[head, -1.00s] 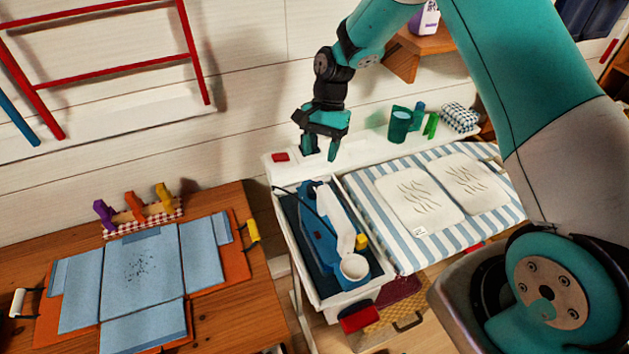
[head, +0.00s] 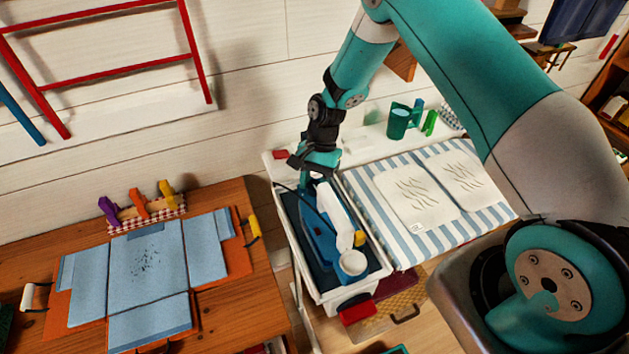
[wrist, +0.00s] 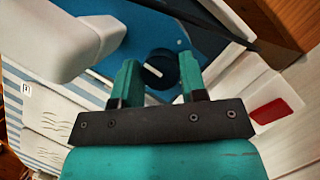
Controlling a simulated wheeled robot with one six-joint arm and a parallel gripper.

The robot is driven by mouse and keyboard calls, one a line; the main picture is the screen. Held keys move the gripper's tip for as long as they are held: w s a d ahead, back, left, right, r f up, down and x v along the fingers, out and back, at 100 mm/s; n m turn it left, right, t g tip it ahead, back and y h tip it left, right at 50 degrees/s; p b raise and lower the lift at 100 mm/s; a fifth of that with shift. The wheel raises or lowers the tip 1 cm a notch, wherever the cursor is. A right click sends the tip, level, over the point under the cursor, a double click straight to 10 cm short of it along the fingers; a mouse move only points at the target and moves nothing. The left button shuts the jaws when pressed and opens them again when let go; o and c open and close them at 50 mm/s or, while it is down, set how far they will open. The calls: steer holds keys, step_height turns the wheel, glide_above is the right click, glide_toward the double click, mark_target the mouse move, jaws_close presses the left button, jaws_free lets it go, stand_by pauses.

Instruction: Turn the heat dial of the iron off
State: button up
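The blue-and-white iron (head: 321,243) lies in a white-rimmed tray (head: 308,283) at the left end of the ironing board. My gripper (head: 314,180) points down over the far end of the iron. In the wrist view, my gripper's two green fingers (wrist: 159,62) are apart. A dark round knob, apparently the heat dial (wrist: 160,70), shows between the fingertips on the blue surface, with a gap on each side. I cannot tell whether the fingertips are level with it or above it. The dial's setting is not readable. My gripper hides the dial in the head view.
The iron's white handle (wrist: 70,45) is close to the left of the fingers. A dark cable or strip (wrist: 215,25) crosses at upper right. A red block (head: 280,154) lies on the white ledge. The striped board (head: 385,220) holds two pale cloths. Green cups (head: 398,122) stand behind.

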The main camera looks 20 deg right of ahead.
steer(key=shift+n+b, duration=0.3)
steer(key=shift+n, duration=0.1)
steer(key=n+h+b, duration=0.1)
steer(key=n, duration=0.1)
steer(key=n+g+h+b, duration=0.1)
steer(key=n, duration=0.1)
steer(key=shift+a+f+n, duration=0.1)
steer(key=shift+n, duration=0.3)
steer(key=n+h+b, duration=0.1)
steer(key=n, duration=0.2)
steer(key=n+h+b, duration=0.1)
steer(key=n, duration=0.2)
steer(key=shift+a+b, duration=0.15)
steer(key=shift+b, duration=0.15)
steer(key=n+h, duration=0.1)
steer(key=n, duration=0.3)
steer(key=shift+n+t+h, duration=0.3)
steer(key=shift+n+h, duration=0.1)
steer(key=shift+n+t+h+p, duration=0.3)
steer(key=shift+n+t+h, duration=0.25)
steer(key=shift+n, duration=1.35)
steer(key=o, duration=0.6)
steer(key=shift+o, duration=0.2)
